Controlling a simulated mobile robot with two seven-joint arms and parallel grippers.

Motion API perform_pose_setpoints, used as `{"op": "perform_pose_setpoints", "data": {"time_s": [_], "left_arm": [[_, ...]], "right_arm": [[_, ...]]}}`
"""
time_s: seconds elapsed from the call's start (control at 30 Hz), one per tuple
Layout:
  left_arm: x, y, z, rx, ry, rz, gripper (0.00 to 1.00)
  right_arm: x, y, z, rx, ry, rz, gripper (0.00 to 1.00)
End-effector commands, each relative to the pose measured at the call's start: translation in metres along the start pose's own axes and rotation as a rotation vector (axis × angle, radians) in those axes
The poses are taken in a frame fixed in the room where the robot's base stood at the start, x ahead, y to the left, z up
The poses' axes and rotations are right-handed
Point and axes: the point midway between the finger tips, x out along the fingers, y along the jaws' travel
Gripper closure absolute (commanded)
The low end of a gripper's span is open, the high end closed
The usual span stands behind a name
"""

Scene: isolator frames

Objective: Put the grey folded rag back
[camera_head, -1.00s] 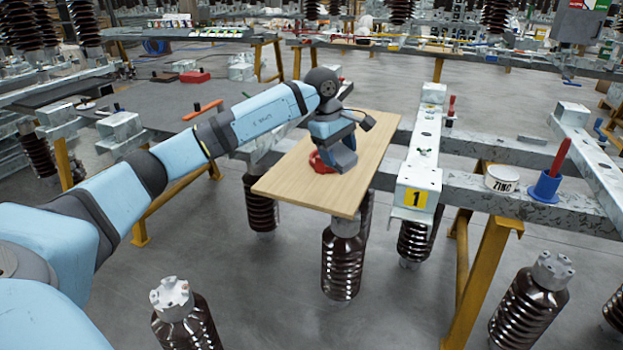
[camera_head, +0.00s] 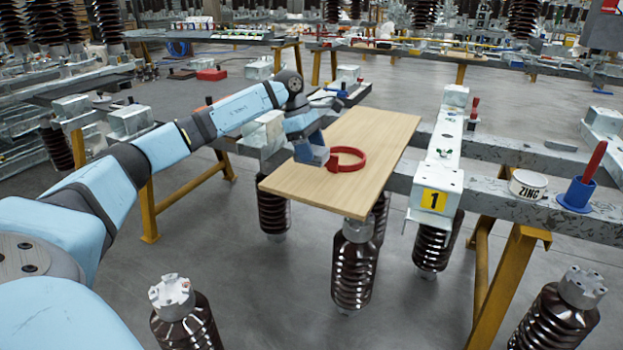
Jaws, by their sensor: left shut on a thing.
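My left gripper (camera_head: 310,142) is over the left part of a light wooden board (camera_head: 376,150). It is shut on a small blue-grey piece, which I take for the grey folded rag (camera_head: 313,155). The rag is small and partly covered by the gripper, so its folds are not clear. It is at or just above the board; I cannot tell if it touches. A red ring (camera_head: 350,165) lies on the board just right of the rag. My right gripper is not in view.
Right of the board is a metal beam with a yellow "1" label (camera_head: 434,200). Further right are a white ZINC tin (camera_head: 527,184) and a blue holder (camera_head: 576,195) with a red handle. The board's right half is clear.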

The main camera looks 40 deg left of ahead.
Motion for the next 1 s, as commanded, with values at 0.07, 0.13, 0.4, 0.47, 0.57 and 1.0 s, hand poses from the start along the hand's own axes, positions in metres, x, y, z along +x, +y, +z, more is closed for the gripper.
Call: {"op": "perform_pose_setpoints", "data": {"time_s": [0.07, 0.13, 0.4, 0.47, 0.57, 1.0], "left_arm": [[0.014, 0.0, -0.006, -0.001, 0.0, 0.0, 0.58], [0.019, 0.0, -0.008, -0.001, 0.0, 0.0, 0.58], [0.044, 0.0, -0.018, -0.001, 0.0, 0.0, 0.58], [0.053, 0.0, -0.022, 0.0, 0.0, -0.001, 0.58], [0.061, 0.0, -0.025, 0.001, -0.001, 0.001, 0.58], [0.061, 0.0, -0.025, 0.001, -0.001, 0.001, 0.14]], "right_arm": [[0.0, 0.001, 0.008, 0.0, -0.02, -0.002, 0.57], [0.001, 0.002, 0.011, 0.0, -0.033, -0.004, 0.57], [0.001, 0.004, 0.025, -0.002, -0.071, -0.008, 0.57], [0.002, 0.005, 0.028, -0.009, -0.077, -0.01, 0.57], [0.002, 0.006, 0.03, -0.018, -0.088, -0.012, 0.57], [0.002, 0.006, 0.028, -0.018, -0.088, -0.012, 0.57]]}}
